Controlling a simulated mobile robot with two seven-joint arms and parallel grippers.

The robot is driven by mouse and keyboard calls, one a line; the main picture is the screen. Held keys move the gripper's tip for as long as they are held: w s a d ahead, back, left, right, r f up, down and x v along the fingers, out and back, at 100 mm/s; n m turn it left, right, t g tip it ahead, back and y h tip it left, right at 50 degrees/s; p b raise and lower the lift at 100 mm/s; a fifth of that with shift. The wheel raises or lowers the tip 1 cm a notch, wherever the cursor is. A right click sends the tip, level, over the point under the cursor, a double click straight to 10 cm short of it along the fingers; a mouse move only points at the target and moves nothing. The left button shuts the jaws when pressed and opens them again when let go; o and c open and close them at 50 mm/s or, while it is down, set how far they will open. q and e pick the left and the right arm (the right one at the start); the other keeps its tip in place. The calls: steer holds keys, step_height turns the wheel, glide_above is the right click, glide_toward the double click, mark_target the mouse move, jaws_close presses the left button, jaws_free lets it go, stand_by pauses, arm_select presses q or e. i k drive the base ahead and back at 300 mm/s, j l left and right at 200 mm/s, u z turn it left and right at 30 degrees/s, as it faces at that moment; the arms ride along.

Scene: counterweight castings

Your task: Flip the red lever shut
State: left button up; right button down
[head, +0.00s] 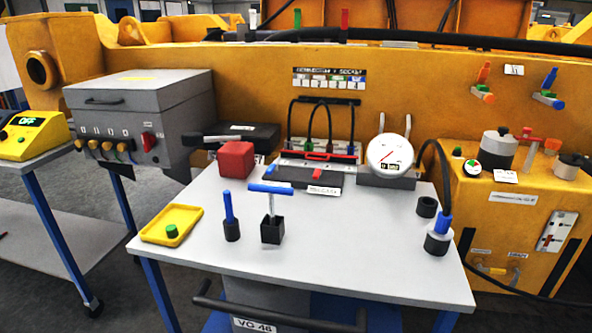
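Several red lever-like parts show in the head view, and I cannot tell for sure which one the task names. A red-orange lever (483,72) stands upright, slightly tilted, on a small valve on the yellow machine's right side, beside a blue lever (550,77). A red upright lever (345,18) stands on the machine's top edge, right of a green one (297,17). A red bar handle (318,156) lies across the connector block. A red T-shaped handle (530,138) sits on the right yellow cabinet. Neither of my grippers is in view.
The grey cart table (330,240) holds a red cube (236,159), a yellow tray (172,224), a blue T-handle tool (271,188) and a round gauge (388,155). A black cable (442,172) arches at right. A grey box (140,110) stands left.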

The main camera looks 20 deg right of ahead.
mark_target(317, 171)
steer(key=i+j+z, duration=0.1)
steer(key=j, duration=0.25)
steer(key=i+j+z, duration=0.1)
steer(key=i+j, duration=0.15)
steer(key=j, duration=0.15)
steer(key=i+j, duration=0.2)
steer(key=i+j+z, duration=0.1)
steer(key=i+j, duration=0.15)
steer(key=j, duration=0.15)
